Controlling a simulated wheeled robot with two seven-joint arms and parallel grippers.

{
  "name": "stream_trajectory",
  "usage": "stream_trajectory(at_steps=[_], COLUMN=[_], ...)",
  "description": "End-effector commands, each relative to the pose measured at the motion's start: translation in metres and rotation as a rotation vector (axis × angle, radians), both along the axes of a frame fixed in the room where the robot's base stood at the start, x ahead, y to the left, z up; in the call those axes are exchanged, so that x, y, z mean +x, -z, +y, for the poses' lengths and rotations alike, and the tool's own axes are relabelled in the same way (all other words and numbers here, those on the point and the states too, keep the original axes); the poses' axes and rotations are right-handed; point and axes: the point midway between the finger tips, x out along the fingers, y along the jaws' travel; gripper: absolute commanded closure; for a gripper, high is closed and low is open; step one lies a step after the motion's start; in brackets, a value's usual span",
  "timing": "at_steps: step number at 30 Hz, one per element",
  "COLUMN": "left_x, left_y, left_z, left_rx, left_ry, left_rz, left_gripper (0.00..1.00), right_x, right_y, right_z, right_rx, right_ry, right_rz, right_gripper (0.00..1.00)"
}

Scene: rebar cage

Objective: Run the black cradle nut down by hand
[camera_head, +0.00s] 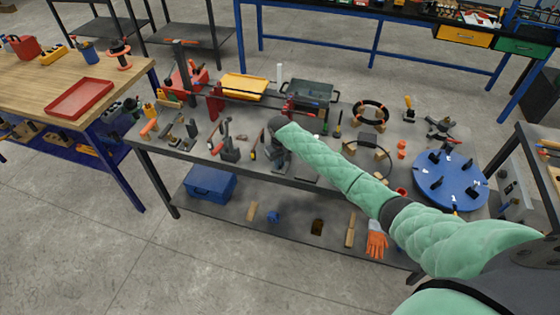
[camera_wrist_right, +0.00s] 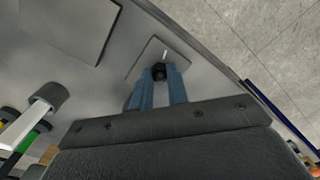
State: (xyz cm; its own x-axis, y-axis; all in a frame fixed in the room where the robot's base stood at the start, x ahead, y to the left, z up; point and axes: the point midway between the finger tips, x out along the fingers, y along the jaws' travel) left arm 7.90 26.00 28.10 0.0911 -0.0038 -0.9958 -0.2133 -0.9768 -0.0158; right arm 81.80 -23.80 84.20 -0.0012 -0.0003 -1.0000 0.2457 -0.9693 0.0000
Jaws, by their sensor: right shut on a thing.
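The black cradle nut (camera_wrist_right: 159,72) sits between the blue fingertips of my right gripper (camera_wrist_right: 158,82) in the right wrist view. A short pale pin or stud end shows just beyond it, over a square grey plate (camera_wrist_right: 142,57) on the bench top. My right gripper is shut on the nut. In the head view my right arm reaches in from the lower right, and the right gripper (camera_head: 272,152) is low over the front part of the dark bench. The nut is too small to make out there. My left gripper is in neither view.
The dark bench (camera_head: 300,182) is crowded with tools left of my right gripper, a grey bin (camera_head: 310,90) behind and a blue round plate (camera_head: 450,184) at right. A grey cylindrical part (camera_wrist_right: 48,96) stands left of the gripper in the wrist view.

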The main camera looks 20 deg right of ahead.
Motion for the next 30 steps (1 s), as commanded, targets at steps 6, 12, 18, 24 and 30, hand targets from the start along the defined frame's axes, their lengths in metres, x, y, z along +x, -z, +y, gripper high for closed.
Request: stream_trajectory(at_steps=[6, 12, 18, 24, 30], left_x=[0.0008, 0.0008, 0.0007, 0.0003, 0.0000], left_y=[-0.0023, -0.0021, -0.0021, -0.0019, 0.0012], left_z=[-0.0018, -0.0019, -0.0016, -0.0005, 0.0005], left_rx=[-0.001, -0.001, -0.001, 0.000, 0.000], left_ry=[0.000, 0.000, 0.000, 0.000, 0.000], left_rz=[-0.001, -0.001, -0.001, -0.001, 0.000], left_gripper=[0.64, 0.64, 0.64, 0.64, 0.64], right_x=[0.0019, 0.0019, 0.0018, 0.0009, 0.0010], right_y=[-0.0024, -0.0024, -0.0024, -0.0013, -0.0034], right_z=[-0.0009, -0.0010, -0.0008, -0.0004, -0.0001], right_rx=[0.000, 0.000, 0.000, 0.000, 0.001], right_ry=[0.023, 0.024, 0.023, 0.023, 0.022], right_rz=[-0.004, -0.004, -0.005, -0.002, -0.003], right_gripper=[1.00, 1.00, 0.70, 0.62, 0.62])
